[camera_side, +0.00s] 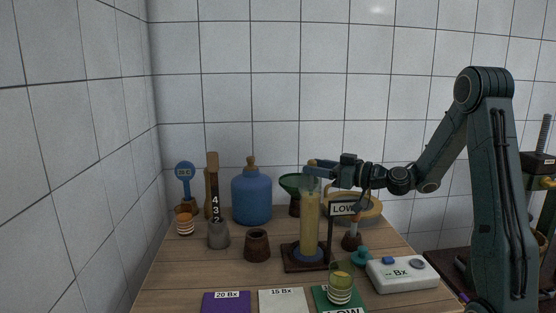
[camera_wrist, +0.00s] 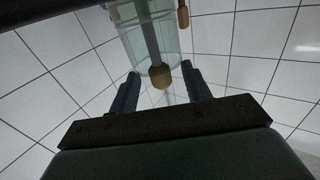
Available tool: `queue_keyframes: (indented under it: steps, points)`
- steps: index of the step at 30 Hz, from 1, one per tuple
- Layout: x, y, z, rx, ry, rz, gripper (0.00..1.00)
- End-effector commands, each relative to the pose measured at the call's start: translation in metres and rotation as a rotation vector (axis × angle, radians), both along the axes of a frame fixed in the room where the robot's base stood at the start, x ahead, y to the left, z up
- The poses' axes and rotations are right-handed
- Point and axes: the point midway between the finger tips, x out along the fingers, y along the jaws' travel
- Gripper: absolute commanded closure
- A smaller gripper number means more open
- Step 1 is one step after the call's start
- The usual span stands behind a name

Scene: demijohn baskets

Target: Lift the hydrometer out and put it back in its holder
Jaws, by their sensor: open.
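A tall clear jar (camera_side: 309,225) of yellowish liquid stands upright on a dark wooden base in the side view. My gripper (camera_side: 316,166) is at its top, level with the rim. In the wrist view my gripper (camera_wrist: 160,82) is open, with a finger on each side. The stem's lower part is hidden in the side view. I cannot tell which thing is the holder.
A brown wooden cup (camera_side: 257,246) and a grey cup (camera_side: 218,236) stand left of the jar. A blue demijohn (camera_side: 251,197) is behind. A "LOW" sign (camera_side: 343,209), a striped glass (camera_side: 340,284) and a white meter (camera_side: 402,275) crowd the right and front.

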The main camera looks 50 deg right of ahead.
Motion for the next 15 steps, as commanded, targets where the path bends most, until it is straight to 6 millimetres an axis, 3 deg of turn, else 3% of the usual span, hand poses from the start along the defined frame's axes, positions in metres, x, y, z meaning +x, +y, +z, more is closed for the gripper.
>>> queue_keyframes:
  steps: [6,15]
  points:
    - [0.018,0.003,0.0,0.0,0.001,0.001,0.52]
    - [0.02,0.003,0.0,0.001,0.0,-0.002,0.52]
